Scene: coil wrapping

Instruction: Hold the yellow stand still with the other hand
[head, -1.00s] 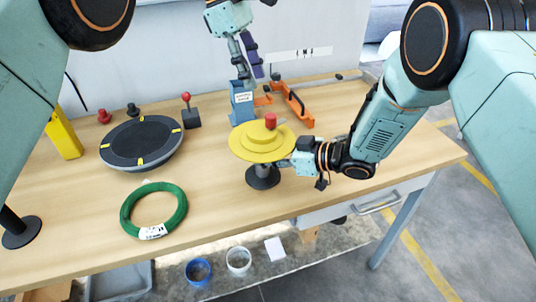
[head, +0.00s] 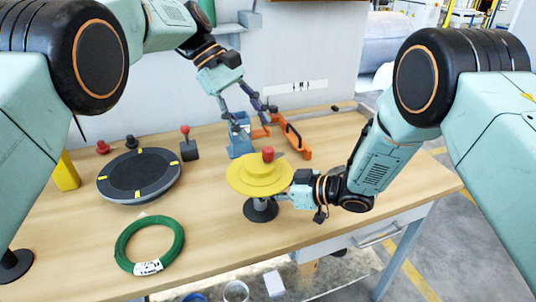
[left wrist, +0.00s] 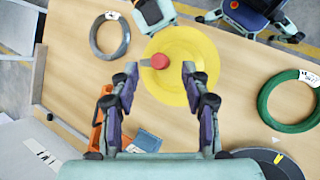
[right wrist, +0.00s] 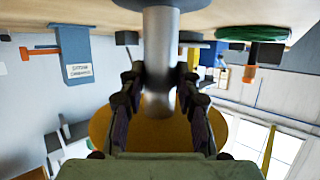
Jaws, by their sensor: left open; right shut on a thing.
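The yellow stand (head: 243,178) is upright on the table, with a broad yellow disc, a red knob (head: 268,153) on top, a grey post and a dark round base. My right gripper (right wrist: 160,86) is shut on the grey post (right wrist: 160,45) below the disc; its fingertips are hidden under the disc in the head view. My left gripper (head: 252,118) is open and empty, in the air behind the stand. In the left wrist view, its fingers (left wrist: 160,76) appear on either side of the red knob (left wrist: 160,61), apart from it.
A green coil (head: 125,240) lies left of the stand, and a grey coil (left wrist: 98,42) shows in the left wrist view. A dark round platform (head: 138,177), a red-knobbed lever (head: 188,150), a blue holder (head: 238,148) and an orange tool (head: 296,140) stand behind.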

